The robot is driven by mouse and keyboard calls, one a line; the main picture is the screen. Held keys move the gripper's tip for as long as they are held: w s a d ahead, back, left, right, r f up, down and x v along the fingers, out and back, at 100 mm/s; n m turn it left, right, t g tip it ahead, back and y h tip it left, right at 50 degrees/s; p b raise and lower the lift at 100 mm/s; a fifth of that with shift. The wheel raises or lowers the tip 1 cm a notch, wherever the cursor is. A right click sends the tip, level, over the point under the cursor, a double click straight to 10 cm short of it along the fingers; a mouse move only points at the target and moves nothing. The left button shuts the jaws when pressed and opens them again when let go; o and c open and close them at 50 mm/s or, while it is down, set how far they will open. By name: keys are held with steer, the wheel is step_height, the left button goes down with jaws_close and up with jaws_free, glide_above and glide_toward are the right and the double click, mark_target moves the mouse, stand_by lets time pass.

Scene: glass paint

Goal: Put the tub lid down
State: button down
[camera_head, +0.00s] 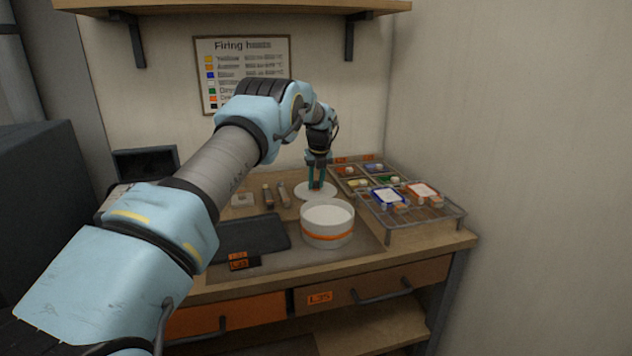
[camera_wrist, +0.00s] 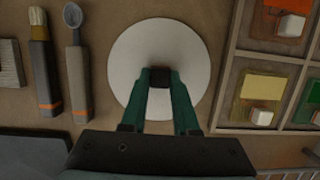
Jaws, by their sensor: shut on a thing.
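The tub lid (camera_head: 304,190) is a white disc with a dark knob, behind the tub on the bench. It also fills the middle of the wrist view (camera_wrist: 125,65). My gripper (camera_head: 316,186) points down over it, and its green fingers (camera_wrist: 160,80) are shut on the lid's knob. The lid is at or just above the bench top; I cannot tell whether it touches. The tub (camera_head: 327,225) is white with an orange band, stands upright and is open at the top, in front of the lid.
A brush (camera_wrist: 41,70) and a spoon-like tool (camera_wrist: 76,70) lie left of the lid. A divided tray (camera_wrist: 233,75) with colored samples is close on the right. A wire rack (camera_head: 430,222) holds framed pieces at front right. A dark mat (camera_head: 250,236) lies left of the tub.

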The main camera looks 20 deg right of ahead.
mark_target(319, 194)
steer(key=shift+f, duration=0.15)
steer(key=c, duration=0.7)
jaws_free()
steer(key=shift+o, duration=0.2)
steer(key=b+v, duration=0.3)
steer(key=v, duration=0.9)
steer(key=a+n, duration=0.9)
steer(key=a, duration=0.4)
steer(key=s+a+n+g, duration=0.1)
steer(key=s+a+n, duration=0.35)
steer(key=a, duration=0.25)
steer(key=s+a+n, duration=0.4)
steer(key=a+n, duration=0.2)
steer(key=a, duration=0.1)
steer(key=s+a+f+n, duration=0.2)
steer(key=s+a+n, duration=0.5)
steer(key=s, duration=0.4)
steer(key=s+a+f+n, duration=0.3)
steer(key=s+a+n, duration=0.5)
steer(key=s+n, duration=0.1)
steer(key=shift+s+a+f+n+g, duration=0.2)
steer(key=shift+s+a+n+g, duration=0.15)
steer(key=shift+s, duration=0.55)
